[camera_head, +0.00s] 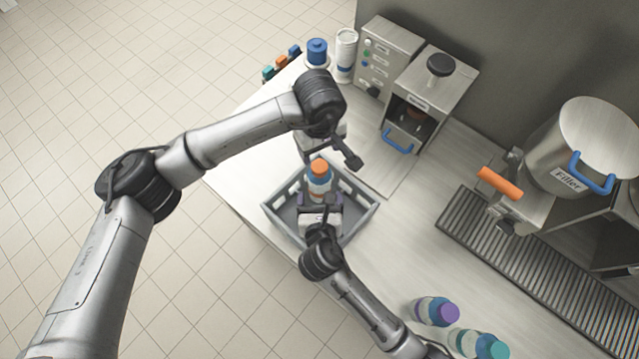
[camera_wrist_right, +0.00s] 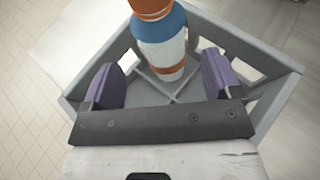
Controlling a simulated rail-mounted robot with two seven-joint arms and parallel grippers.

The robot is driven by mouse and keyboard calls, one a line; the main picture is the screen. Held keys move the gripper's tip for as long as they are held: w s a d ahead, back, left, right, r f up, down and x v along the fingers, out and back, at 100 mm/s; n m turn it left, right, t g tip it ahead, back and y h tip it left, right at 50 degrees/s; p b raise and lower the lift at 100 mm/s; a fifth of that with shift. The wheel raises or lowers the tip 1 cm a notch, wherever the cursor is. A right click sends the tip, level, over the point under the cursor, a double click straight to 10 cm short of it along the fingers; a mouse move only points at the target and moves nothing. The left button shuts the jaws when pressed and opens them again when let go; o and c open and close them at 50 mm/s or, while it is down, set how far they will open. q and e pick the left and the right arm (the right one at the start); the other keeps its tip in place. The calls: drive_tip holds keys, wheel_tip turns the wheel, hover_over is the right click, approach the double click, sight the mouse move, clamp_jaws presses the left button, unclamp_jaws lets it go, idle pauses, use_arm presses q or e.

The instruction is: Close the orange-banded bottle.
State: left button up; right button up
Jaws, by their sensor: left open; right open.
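The orange-banded bottle (camera_head: 319,184) stands upright in a grey crate (camera_head: 356,222). It has a white body, a blue shoulder and an orange cap (camera_head: 319,167) seated on top. In the right wrist view the bottle (camera_wrist_right: 165,50) shows its orange band near the base, and the cap (camera_wrist_right: 150,8) is cut by the top edge. My left gripper (camera_head: 331,158) is open above and beside the cap; one finger is plain to see at its right. My right gripper (camera_head: 320,202) is open, low in the crate; its purple-padded fingers (camera_wrist_right: 162,78) are spread before the bottle, apart from it.
A blue-capped bottle (camera_head: 317,52) and a white cylinder (camera_head: 345,55) stand behind, beside a machine with a blue handle (camera_head: 398,146). Purple-capped (camera_head: 436,311) and teal-capped (camera_head: 478,343) bottles are at the front right. The filler pot (camera_head: 565,150) and a slatted conveyor (camera_head: 530,265) occupy the right.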

sight(320, 187)
drive_tip(key=x, duration=0.7)
drive_tip(key=shift+w+f, duration=0.1)
